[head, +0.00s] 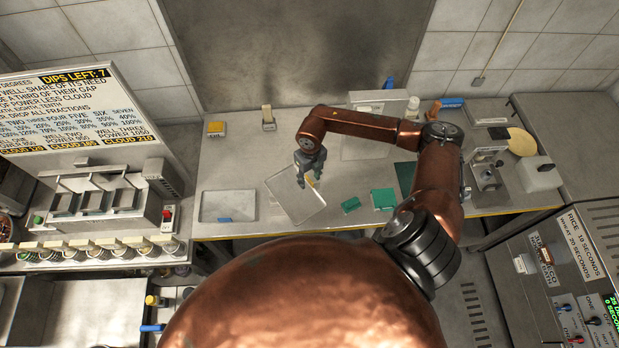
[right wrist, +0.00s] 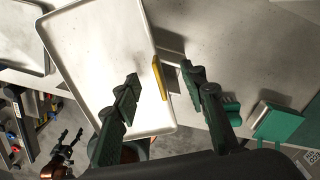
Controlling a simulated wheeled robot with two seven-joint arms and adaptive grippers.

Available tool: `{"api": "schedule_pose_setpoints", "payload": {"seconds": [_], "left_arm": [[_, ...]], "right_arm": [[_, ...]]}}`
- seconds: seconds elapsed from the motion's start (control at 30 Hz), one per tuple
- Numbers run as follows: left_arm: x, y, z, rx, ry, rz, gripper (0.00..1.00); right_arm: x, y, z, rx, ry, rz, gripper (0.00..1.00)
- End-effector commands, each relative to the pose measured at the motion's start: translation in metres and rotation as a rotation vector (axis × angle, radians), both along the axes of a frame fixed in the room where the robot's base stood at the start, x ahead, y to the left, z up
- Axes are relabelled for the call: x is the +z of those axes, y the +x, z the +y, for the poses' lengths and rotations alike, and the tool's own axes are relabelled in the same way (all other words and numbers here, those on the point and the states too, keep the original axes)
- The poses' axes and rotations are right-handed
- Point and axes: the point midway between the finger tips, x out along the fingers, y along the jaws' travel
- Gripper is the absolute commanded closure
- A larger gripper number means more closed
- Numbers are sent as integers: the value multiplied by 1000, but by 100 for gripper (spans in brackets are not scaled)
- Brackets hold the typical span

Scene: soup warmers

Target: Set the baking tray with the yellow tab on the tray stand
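The baking tray (head: 300,205) with the yellow tab (head: 309,181) lies turned at an angle over the middle front of the steel table. The tray (right wrist: 95,50) also shows large in the right wrist view, with its yellow tab (right wrist: 160,78) on the right rim. My right gripper (head: 306,180) is above that rim. In the right wrist view its fingers (right wrist: 165,95) are apart, one on each side of the tab, with a visible gap. My left gripper (right wrist: 70,138) hangs low at the left of that view, fingers apart and empty. I cannot make out which thing is the tray stand.
A second tray (head: 228,206) with a blue tab lies to the left. Green blocks (head: 383,199) lie to the right of the yellow-tab tray. A flat grey plate (head: 365,148) and small bottles stand behind. Soup warmers (head: 95,200) are at the far left.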

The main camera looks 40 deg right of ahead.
Motion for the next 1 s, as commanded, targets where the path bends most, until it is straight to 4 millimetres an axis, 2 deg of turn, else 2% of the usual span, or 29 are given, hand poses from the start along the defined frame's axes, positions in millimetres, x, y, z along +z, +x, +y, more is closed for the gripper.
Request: {"api": "schedule_pose_setpoints", "payload": {"seconds": [0.43,1.0], "left_arm": [[2,0,0,0,0,0,33],[20,1,0,0,0,-1,33]], "right_arm": [[3,0,0,0,0,-1,55],[36,1,-1,0,0,-2,55]]}}
